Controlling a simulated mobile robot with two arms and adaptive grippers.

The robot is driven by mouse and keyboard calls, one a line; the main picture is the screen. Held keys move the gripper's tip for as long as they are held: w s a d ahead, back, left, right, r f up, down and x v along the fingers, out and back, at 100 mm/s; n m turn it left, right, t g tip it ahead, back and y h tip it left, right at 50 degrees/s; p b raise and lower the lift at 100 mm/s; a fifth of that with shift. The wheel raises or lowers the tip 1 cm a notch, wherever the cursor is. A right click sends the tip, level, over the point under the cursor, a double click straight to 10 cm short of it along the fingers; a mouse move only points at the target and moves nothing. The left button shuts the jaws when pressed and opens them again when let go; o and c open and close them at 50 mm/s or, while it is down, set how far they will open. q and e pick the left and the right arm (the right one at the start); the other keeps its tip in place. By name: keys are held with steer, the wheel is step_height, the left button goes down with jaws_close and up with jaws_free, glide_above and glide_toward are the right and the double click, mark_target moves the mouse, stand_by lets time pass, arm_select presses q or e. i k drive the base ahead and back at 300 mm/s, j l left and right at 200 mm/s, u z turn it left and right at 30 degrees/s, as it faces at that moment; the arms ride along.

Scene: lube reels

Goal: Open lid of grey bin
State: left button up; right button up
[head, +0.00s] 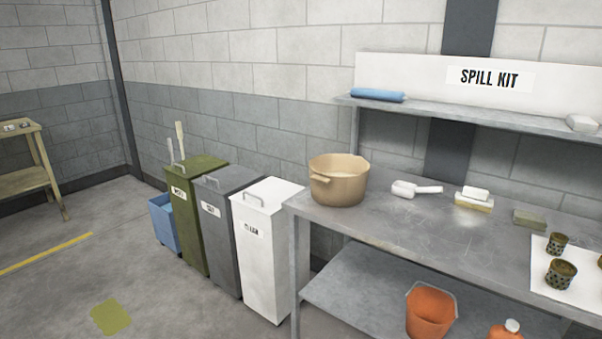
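The grey bin (222,240) stands on the floor against the wall, between a green bin (188,220) and a white bin (262,260). Its dark grey lid (231,178) lies flat and closed, with a metal handle (207,181) near the front edge. A white label with dark lettering is on its front face. Neither of my grippers shows in the head view.
A metal workbench (420,225) stands right of the bins, bearing a tan pot (339,182), a white scoop (415,189) and sponges. A blue bucket (163,222) sits left of the green bin.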

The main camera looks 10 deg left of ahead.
mark_target(228, 179)
steer(key=i+j+u, duration=0.15)
steer(key=i+u, duration=0.8)
steer(key=i, duration=0.15)
steer(key=l, duration=0.05)
